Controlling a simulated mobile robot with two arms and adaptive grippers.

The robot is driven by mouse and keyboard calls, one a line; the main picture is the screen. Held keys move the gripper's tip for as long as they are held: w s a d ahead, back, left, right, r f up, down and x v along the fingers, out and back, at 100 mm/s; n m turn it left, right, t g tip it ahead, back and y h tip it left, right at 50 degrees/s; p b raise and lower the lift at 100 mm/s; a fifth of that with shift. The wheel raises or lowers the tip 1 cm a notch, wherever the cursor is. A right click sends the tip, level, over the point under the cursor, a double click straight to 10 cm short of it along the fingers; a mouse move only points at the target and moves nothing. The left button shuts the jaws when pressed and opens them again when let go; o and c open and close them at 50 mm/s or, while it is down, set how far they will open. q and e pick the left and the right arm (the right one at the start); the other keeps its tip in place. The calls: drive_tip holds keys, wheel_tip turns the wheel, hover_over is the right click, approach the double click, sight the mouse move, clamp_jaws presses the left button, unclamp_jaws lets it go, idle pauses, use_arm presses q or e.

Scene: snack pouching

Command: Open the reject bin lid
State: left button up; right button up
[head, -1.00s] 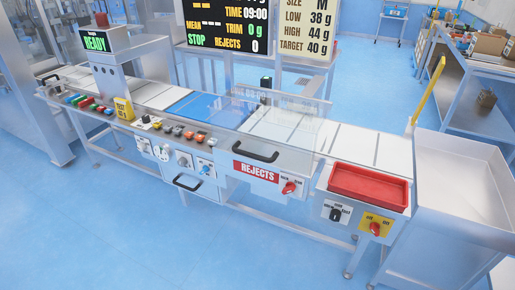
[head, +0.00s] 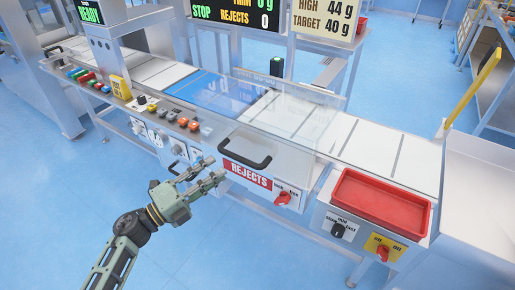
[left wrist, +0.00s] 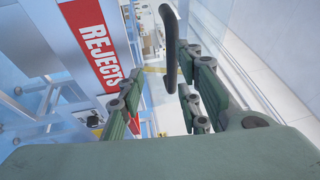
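The reject bin carries a red REJECTS label (head: 248,174) on its front, which also shows in the left wrist view (left wrist: 103,48). Its clear lid (head: 290,122) is down, with a black handle (head: 244,155) on its front side. My left gripper (head: 213,170) is open and empty, just left of the handle in the head view. In the left wrist view the black handle (left wrist: 170,45) stands ahead of the spread fingers (left wrist: 158,90), nearer the right-hand finger, with no clear contact. My right gripper is not in view.
A red switch knob (head: 283,198) sits beside the label. A red tray (head: 380,204) stands to the right above more switches. Several coloured buttons (head: 184,117) line the conveyor's front edge at left. The blue floor in front is free.

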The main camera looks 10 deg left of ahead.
sight(238, 156)
use_arm(q)
drive_tip(key=shift+m+g+h, duration=0.4)
drive_tip(key=shift+m, duration=0.3)
drive_tip(key=x, duration=0.2)
drive_tip(key=r+p+x, duration=0.1)
drive_tip(key=x, duration=0.4)
drive_tip(key=shift+s+d+r+p, duration=0.2)
drive_tip(key=shift+d+r+p, duration=0.15)
drive_tip(key=shift+p, duration=0.05)
drive_tip(key=shift+w+d, duration=0.2)
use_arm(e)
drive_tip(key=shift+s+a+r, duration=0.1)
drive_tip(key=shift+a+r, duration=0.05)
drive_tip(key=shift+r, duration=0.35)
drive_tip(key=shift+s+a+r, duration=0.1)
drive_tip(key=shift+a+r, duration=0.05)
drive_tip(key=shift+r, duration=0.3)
use_arm(q)
drive_tip(key=shift+c, duration=0.3)
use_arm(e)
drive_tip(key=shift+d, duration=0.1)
use_arm(q)
clamp_jaws()
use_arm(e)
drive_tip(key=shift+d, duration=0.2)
